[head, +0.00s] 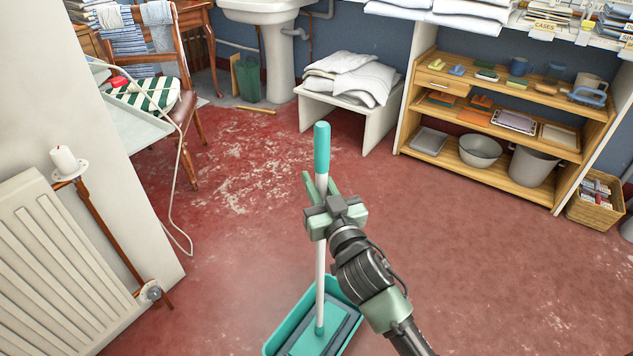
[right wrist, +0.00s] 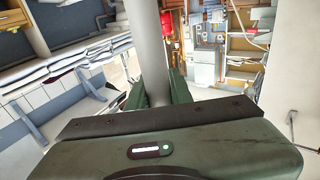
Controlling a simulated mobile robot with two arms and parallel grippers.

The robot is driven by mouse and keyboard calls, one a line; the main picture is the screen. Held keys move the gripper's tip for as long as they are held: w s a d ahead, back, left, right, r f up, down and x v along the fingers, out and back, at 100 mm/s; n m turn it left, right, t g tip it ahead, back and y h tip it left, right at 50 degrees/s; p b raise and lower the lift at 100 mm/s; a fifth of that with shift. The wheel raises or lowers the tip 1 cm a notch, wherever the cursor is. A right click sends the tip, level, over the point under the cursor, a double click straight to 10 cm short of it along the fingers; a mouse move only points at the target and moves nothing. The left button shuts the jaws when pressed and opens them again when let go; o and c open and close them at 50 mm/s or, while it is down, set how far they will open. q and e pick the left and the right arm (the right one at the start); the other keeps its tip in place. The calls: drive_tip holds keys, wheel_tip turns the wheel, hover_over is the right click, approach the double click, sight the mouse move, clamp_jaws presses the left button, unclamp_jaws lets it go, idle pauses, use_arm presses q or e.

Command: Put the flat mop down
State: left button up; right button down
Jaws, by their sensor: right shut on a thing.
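The flat mop (head: 320,260) stands close to upright, with a teal grip at the top of its white pole and a flat teal head at the bottom. My right gripper (head: 320,190) is shut on the pole just below the teal grip. The pole (right wrist: 147,50) also runs between the fingers in the right wrist view. The mop head is over or inside a teal trough (head: 278,342) at the bottom edge of the head view; I cannot tell whether it touches the trough's bottom. The trough's near end is cut off. My left gripper is not in view.
A radiator (head: 50,260) and white wall end stand at left, near a chair (head: 180,105) with a striped cushion. A low white bench (head: 385,120) with folded linen and a wooden shelf unit (head: 410,148) stand at the back. The red floor between is largely clear.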

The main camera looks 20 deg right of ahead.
drive_tip(key=c, duration=1.3)
unclamp_jaws()
drive_tip(key=shift+f, duration=0.1)
drive_tip(key=shift+o, duration=0.2)
